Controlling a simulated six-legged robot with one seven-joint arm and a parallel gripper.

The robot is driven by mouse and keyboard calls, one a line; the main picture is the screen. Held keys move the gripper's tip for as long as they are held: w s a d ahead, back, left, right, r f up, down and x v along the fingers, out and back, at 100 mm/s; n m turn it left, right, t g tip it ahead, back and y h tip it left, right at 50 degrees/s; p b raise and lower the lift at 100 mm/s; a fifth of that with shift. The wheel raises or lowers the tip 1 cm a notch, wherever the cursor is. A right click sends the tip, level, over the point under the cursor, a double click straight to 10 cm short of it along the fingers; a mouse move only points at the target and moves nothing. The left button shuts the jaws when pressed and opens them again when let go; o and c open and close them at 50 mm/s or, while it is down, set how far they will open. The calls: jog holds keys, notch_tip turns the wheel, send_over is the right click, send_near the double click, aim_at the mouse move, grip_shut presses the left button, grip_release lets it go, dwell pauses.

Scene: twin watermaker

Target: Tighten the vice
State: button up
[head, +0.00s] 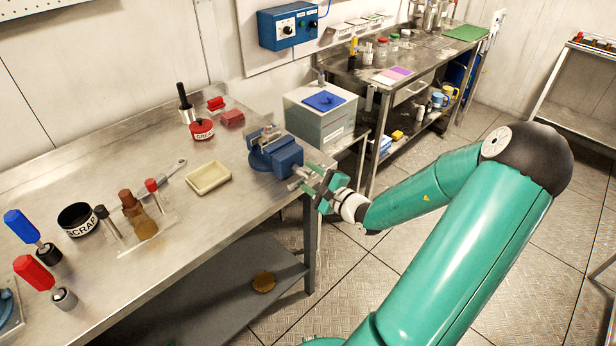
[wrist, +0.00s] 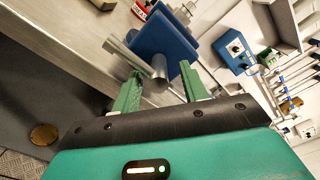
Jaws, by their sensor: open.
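The blue vice (head: 280,157) is mounted at the right front corner of the steel bench, with its pale metal jaws on top. It fills the upper middle of the wrist view (wrist: 168,38). Its silver screw end (wrist: 159,68) points toward me, with a bar handle (wrist: 122,50) lying slantwise beside it. My gripper (head: 312,184) is just off the bench edge, facing the screw. In the wrist view its two green fingers (wrist: 160,82) are apart, one on each side of the screw end. Whether either finger touches it, I cannot tell.
On the bench (head: 225,220) are a cream tray (head: 208,177), a wrench (head: 172,171), a red grease tin (head: 201,130), a black scrap tin (head: 78,219) and several tools. A grey box (head: 320,120) stands behind the vice. Open floor (head: 340,262) lies right of the bench.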

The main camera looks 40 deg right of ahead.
jog(key=shift+w, duration=0.25)
jog(key=shift+c, duration=0.2)
